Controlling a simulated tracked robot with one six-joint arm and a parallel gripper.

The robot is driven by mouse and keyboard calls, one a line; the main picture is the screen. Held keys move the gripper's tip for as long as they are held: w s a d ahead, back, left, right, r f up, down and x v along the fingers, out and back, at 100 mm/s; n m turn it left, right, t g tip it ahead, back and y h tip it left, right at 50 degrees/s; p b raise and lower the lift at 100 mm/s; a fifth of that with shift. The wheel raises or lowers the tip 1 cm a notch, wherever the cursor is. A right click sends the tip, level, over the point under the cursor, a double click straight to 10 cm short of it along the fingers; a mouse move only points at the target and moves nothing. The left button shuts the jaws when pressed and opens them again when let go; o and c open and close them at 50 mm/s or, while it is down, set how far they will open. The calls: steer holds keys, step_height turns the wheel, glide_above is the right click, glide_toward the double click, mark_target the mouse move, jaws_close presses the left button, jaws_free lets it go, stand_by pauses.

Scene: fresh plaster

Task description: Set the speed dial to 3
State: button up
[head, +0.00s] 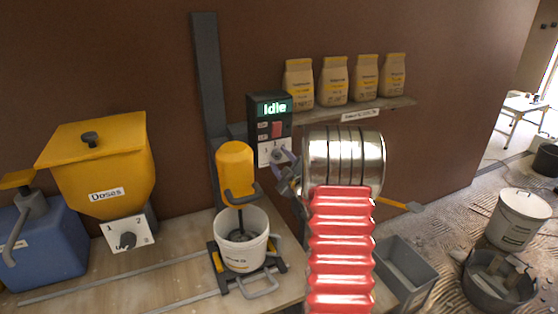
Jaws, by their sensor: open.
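The control box (266,108) stands by the grey post, its green screen reading "Idle". Below the screen are a red switch (277,129) and a white dial plate (264,152). A "1" shows at the plate's left; the rest of the numbers are too small or covered. The speed dial seems to sit on this plate, partly hidden, and I cannot read where it points. My gripper (284,164) is open at the plate's lower right, in front of the dial area. Whether its fingers touch the dial I cannot tell.
A yellow mixer (236,168) stands over a white bucket (231,252) on the bench. At left are a yellow "Doses" hopper (97,175) with its own dial (128,240) and a blue container (42,245). Several bags stand on the shelf (390,106); a grey bin (402,270) is at right.

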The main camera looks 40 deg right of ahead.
steer(key=shift+w+d, duration=0.1)
steer(key=shift+w, duration=0.2)
steer(key=shift+c, duration=0.3)
steer(key=c, duration=0.9)
steer(key=shift+c, duration=0.5)
